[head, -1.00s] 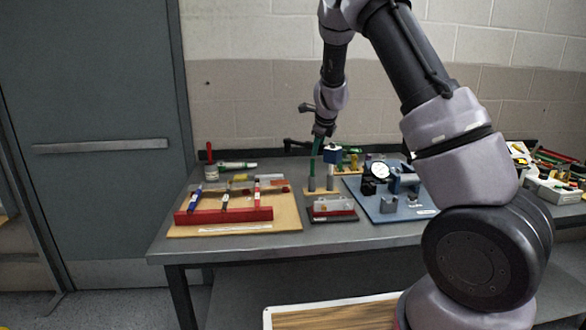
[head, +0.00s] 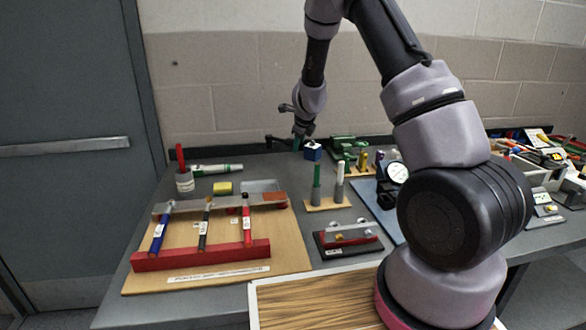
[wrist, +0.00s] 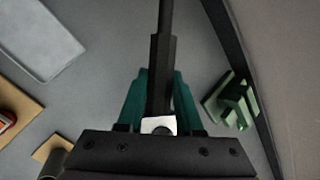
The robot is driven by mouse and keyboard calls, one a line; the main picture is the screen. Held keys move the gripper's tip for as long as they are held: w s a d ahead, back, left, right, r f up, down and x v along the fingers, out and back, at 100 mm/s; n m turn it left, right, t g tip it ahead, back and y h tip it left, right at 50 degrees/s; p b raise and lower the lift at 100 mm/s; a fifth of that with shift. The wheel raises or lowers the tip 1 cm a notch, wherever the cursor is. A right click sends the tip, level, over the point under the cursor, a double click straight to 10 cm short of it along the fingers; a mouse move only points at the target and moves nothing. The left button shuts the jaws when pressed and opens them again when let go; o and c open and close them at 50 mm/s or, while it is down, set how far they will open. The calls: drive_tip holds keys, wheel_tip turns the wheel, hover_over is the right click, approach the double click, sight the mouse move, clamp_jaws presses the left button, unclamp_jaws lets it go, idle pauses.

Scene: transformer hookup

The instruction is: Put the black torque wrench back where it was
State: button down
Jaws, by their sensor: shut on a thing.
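My gripper (head: 297,143) is over the back of the workbench near the wall. In the wrist view its teal fingers (wrist: 152,98) are shut on the black torque wrench (wrist: 162,50). The wrench is a long, dark, stepped bar that runs from between the fingers to the top edge of that view. A pale square piece lies at its near end. In the head view only a dark bar, which looks like the wrench (head: 272,139), shows left of the gripper. Its height above the bench is hard to tell.
A tan board (head: 190,262) holds blue, black and red labelled rods. In the wrist view a green block (wrist: 235,100) lies by the back strip.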

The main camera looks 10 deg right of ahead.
drive_tip(key=shift+f, duration=4.25)
drive_tip(key=c, duration=0.6)
unclamp_jaws()
drive_tip(key=shift+o, duration=0.2)
